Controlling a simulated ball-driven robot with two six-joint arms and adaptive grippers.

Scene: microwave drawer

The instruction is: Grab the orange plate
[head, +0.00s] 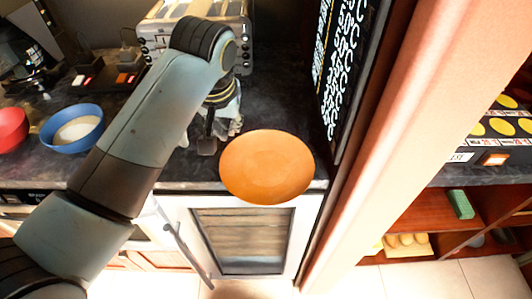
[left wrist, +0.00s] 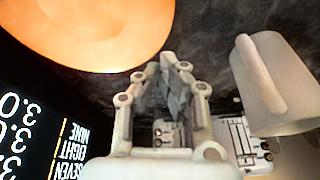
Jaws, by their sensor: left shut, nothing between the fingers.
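The orange plate (head: 267,167) lies at the front edge of the dark counter, its rim reaching out over the edge. In the left wrist view the plate (left wrist: 95,25) fills the upper left, partly cut off by the frame. My left gripper (head: 222,128) is over the counter just left of and behind the plate, apart from it. In the left wrist view its fingers (left wrist: 168,65) are shut and empty, with the plate beside them. My right gripper is not in view.
A toaster (head: 240,30) stands behind my left arm. A blue bowl (head: 72,128) and a red bowl (head: 10,128) sit at the left. A white handled object (left wrist: 270,85) stands beside the gripper. A black menu board (head: 340,65) borders the counter's right side.

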